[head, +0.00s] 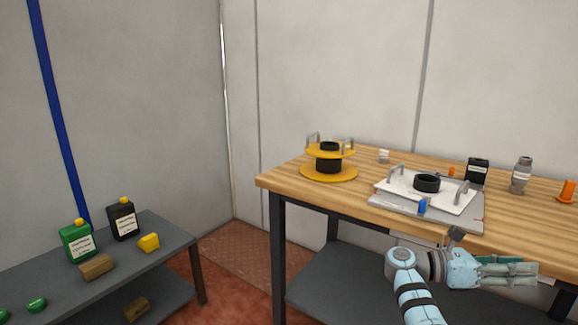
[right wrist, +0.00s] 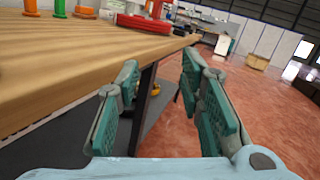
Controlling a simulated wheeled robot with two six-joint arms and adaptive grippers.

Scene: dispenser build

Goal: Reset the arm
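My right arm comes up from the bottom of the head view, and its gripper (head: 510,272) is in front of the wooden table's front edge, below the top. In the right wrist view the same gripper (right wrist: 165,110) has its two green-padded fingers spread apart with nothing between them. Past the fingers are the table edge, a dark table leg and the red floor. My left gripper shows in neither view.
The wooden table (head: 290,180) holds a yellow spool (head: 328,174), a grey tray (head: 380,203) with a white handled plate, and several bottles. A low grey shelf (head: 60,279) at left holds a green jug (head: 77,243) and a black jug (head: 122,222). Red floor lies between.

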